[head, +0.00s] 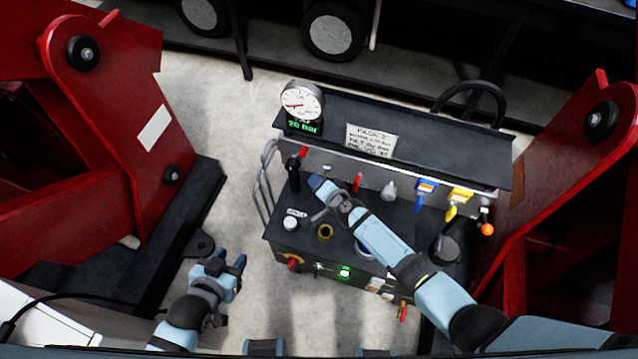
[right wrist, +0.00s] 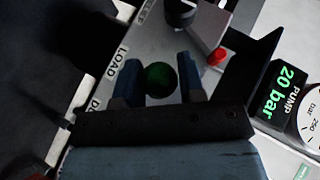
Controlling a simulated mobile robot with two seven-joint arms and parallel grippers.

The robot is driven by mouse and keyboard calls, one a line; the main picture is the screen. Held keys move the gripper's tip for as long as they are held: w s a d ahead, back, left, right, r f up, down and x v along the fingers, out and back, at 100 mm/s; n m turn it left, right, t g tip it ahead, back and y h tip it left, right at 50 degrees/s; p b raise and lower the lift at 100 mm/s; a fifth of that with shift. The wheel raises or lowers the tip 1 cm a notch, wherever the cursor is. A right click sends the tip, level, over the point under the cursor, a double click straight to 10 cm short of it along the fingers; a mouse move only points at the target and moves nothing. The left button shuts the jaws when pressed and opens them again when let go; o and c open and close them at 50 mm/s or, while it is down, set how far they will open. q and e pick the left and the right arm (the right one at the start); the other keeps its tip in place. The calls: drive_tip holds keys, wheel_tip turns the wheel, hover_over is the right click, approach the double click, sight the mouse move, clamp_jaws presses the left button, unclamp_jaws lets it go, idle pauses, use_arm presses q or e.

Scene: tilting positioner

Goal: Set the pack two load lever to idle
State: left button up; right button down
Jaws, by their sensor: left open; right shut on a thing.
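The load lever's dark green ball knob (right wrist: 160,79) shows in the right wrist view, beside a panel strip marked LOAD (right wrist: 118,65). My right gripper (right wrist: 160,77) has its two blue fingers on either side of the knob and is shut on it. In the head view my right gripper (head: 322,188) is over the left part of the black pack (head: 290,240) and hides the lever. A sign (head: 370,140) on the pack seems to read PACK 2; its smaller lines are unreadable. My left gripper (head: 228,264) is open and empty, left of the pack above the floor.
A gauge (head: 302,102) with a green 20 bar display stands at the back left of the pack. A black knob (head: 293,168), red, blue (head: 426,186) and yellow handles (head: 459,196) line the panel. Red machine frames (head: 110,110) stand on both sides.

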drive_tip(key=shift+w+d+r, duration=0.1)
drive_tip(key=shift+w+r, duration=0.45)
drive_tip(key=shift+r, duration=0.2)
drive_tip(key=c, duration=0.7)
unclamp_jaws()
drive_tip(key=shift+c, duration=0.2)
drive_tip(key=shift+s+f, duration=0.1)
drive_tip(key=shift+s, duration=0.1)
drive_tip(key=shift+f, duration=0.1)
drive_tip(key=shift+s, duration=0.1)
drive_tip(key=shift+s+d+r+p, duration=0.2)
drive_tip(key=shift+s+r+p, duration=0.05)
drive_tip(key=shift+s+p, duration=0.1)
drive_tip(key=p+v, duration=0.4)
drive_tip(key=v, duration=0.9)
